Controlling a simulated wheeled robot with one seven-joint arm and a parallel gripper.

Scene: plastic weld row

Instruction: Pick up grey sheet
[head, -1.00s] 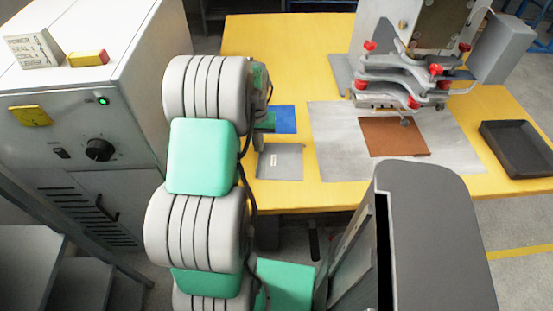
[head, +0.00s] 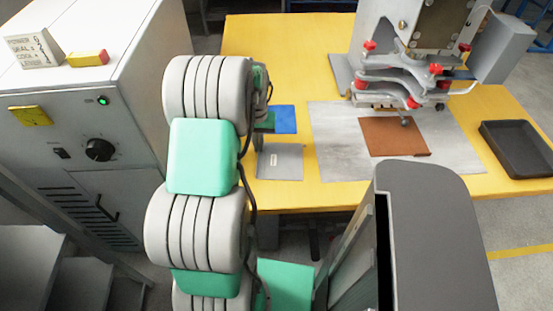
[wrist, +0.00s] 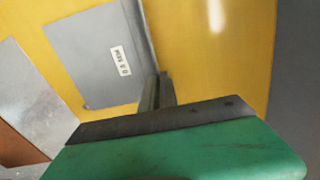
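The grey sheet (head: 280,162) lies flat on the yellow table near its front left part, with a small white label on it. In the wrist view the grey sheet (wrist: 100,50) fills the upper middle, its label facing up. My gripper (wrist: 157,92) is at the sheet's edge by one corner. Its fingers look like one narrow dark piece, so I cannot tell whether they are apart or whether they touch the sheet. In the head view my own arm hides most of the gripper.
A blue sheet (head: 285,118) lies just behind the grey one. To the right are a pale metal plate (head: 335,150), a brown sheet (head: 392,138) under the welding press (head: 415,75), and a black tray (head: 517,150). A control cabinet (head: 85,110) stands at the left.

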